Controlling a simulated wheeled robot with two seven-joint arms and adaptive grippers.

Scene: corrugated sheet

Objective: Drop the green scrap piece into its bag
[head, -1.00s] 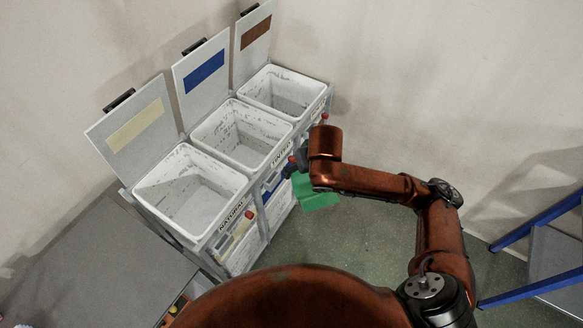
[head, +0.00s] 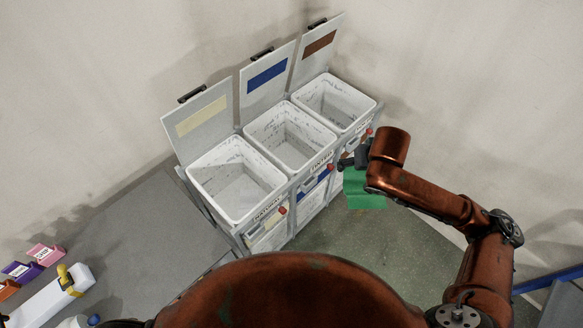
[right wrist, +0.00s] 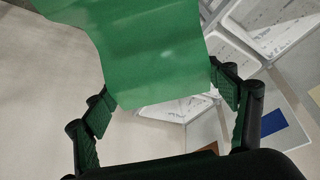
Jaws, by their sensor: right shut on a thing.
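The green scrap piece (head: 364,190) hangs from my right gripper (head: 352,160), in front of the bag stand and above the floor. In the right wrist view the green sheet (right wrist: 150,45) lies between the fingers of the right gripper (right wrist: 160,95), which is shut on it. Three open white bags stand in a row: one by the NATURAL label (head: 232,166), the middle one by the TINTED label (head: 272,122), and a far one (head: 328,82) by a brown-marked lid. The piece is outside all of them. My left gripper is not in view.
Raised lids carry a cream patch (head: 201,116), a blue patch (head: 267,75) and a brown patch (head: 320,43). A grey table (head: 150,235) at left holds coloured blocks (head: 46,252) and a white object with a yellow part (head: 52,298). A blue frame (head: 548,278) stands at right.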

